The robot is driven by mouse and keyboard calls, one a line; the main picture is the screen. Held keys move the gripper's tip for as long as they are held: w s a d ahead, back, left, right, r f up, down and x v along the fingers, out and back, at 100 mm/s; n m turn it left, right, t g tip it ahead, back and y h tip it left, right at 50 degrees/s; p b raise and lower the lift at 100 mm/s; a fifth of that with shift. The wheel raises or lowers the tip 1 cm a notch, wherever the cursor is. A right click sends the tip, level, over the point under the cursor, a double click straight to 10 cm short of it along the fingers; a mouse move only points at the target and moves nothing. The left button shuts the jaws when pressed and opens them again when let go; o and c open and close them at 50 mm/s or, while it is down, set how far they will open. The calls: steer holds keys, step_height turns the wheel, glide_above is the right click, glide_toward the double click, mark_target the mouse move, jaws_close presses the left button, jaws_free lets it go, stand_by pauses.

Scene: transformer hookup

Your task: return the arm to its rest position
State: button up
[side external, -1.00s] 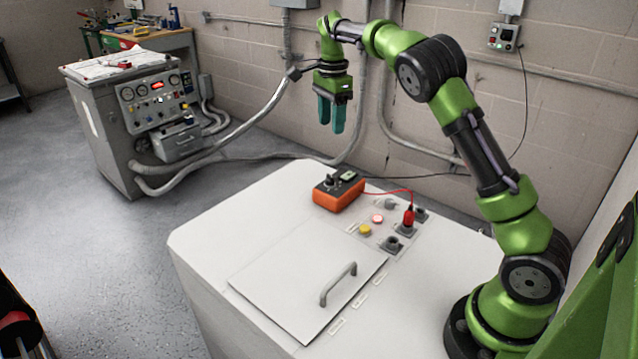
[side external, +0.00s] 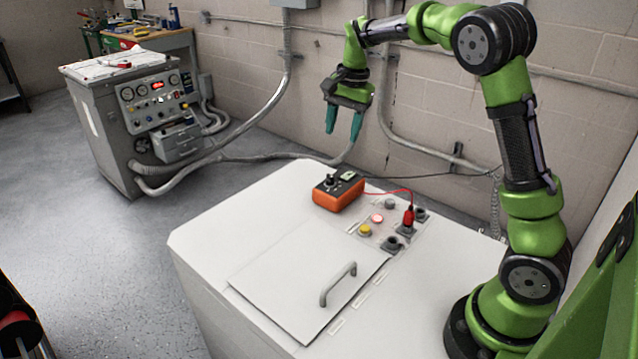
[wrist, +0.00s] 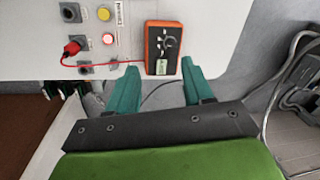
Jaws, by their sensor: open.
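My gripper (side external: 343,122) has teal fingers and hangs above the far edge of the white cabinet, pointing down. Its fingers are apart with nothing between them. In the wrist view my gripper (wrist: 160,88) is also open and empty. An orange meter box (side external: 338,191) with a dark top sits on the cabinet's far corner, below the gripper and apart from it. A red plug (side external: 408,216) stands in a socket on the cabinet top, and its red lead (side external: 385,192) runs to the meter box. The plug also shows in the wrist view (wrist: 72,48).
The white cabinet (side external: 215,235) has a lid with a grey handle (side external: 338,284), a yellow button (side external: 365,230) and a lit red button (side external: 377,218). A grey control console (side external: 135,115) with hoses stands at the left. The block wall (side external: 440,110) is behind my arm.

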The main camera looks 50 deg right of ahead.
steer(key=s+a+r+n+t, duration=0.1)
steer(key=s+a+n+t, duration=0.1)
steer(key=s+a+n, duration=0.3)
steer(key=s+a+r+n+t+y, duration=0.1)
steer(key=s+a+r+n+t, duration=0.1)
steer(key=s+a+n, duration=0.4)
steer(key=s+a+t, duration=0.1)
steer(key=s+a, duration=0.4)
steer(key=s, duration=0.4)
steer(key=shift+s+a+t, duration=0.3)
steer(key=shift+s, duration=0.1)
